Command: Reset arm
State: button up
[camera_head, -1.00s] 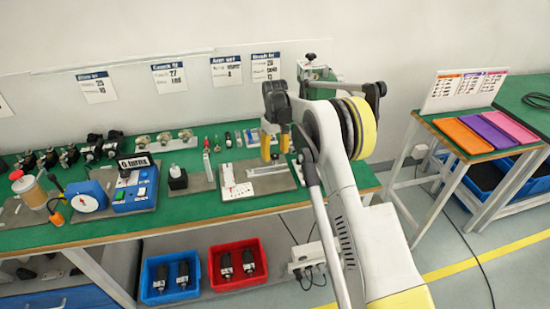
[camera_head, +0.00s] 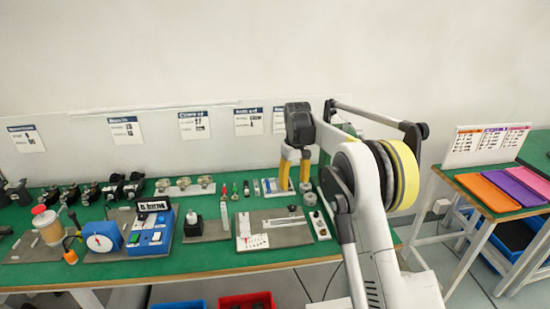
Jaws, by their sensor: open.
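My arm rises from the lower right of the head view and bends over at a large joint with a yellow band. My gripper (camera_head: 295,172) hangs down from the dark wrist, with two yellow fingers pointing at the green workbench (camera_head: 190,262). The fingers stand apart with nothing seen between them. The gripper is over the back right part of the bench, behind a grey plate (camera_head: 275,237) with a white card and a metal bar. Whether the fingertips touch anything there cannot be told.
A blue box with a display (camera_head: 150,232) and a blue dial gauge (camera_head: 100,238) stand at left. A black block (camera_head: 193,224) is mid-bench. Orange (camera_head: 487,193) and purple trays lie on a side table at right. Blue and red bins sit below the bench.

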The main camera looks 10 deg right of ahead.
jog(key=s+r+m+t, duration=0.2)
jog(key=s+r+t, duration=0.1)
jog(key=s+r, duration=1.45)
jog(key=s+f+m+t, duration=0.1)
jog(key=s+f+t, duration=0.1)
jog(key=s, duration=1)
jog(key=s+f+m+t, duration=0.1)
jog(key=s+f, duration=0.4)
jog(key=s, duration=0.7)
jog(key=shift+f+t, duration=0.3)
jog(key=shift+t, duration=0.2)
